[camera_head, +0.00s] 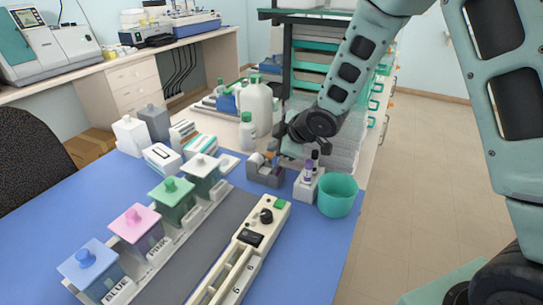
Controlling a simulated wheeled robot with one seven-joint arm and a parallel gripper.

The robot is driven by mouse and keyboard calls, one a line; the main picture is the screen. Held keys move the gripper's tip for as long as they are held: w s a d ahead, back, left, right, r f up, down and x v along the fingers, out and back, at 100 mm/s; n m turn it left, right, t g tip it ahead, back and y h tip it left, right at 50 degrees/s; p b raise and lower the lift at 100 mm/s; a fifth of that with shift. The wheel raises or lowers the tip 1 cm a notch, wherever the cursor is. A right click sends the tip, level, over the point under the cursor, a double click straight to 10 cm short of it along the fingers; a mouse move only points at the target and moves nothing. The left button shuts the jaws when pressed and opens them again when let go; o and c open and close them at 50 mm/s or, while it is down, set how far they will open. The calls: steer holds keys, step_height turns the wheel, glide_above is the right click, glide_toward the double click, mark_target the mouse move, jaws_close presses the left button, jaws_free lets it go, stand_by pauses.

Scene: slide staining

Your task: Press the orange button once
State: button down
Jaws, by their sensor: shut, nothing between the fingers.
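My arm reaches in from the upper right, and my gripper (278,142) points down at the back of the blue bench mat. It is shut and empty, small and partly dark in this view. Just below it stands a small grey device (262,173) with a small orange patch (271,155) at its top, close to the fingertips. I cannot tell whether this patch is the orange button, or whether the gripper touches it. A long cream device (240,256) in front carries a green button (280,204) and a black knob (266,215).
A teal cup (338,195) and a white holder with vials (307,186) stand right of the grey device. White bottles (257,103) stand behind. Staining jars with blue, pink, green and white lids (171,186) line the left. The mat's front right (310,260) is clear.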

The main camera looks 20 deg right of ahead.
steer(key=shift+f+b, duration=0.7)
steer(key=shift+f, duration=0.1)
stand_by(1.0)
steer(key=shift+r+p, duration=1.05)
steer(key=shift+r, duration=0.2)
step_height(320, 180, up, 5)
steer(key=p, duration=0.4)
stand_by(0.6)
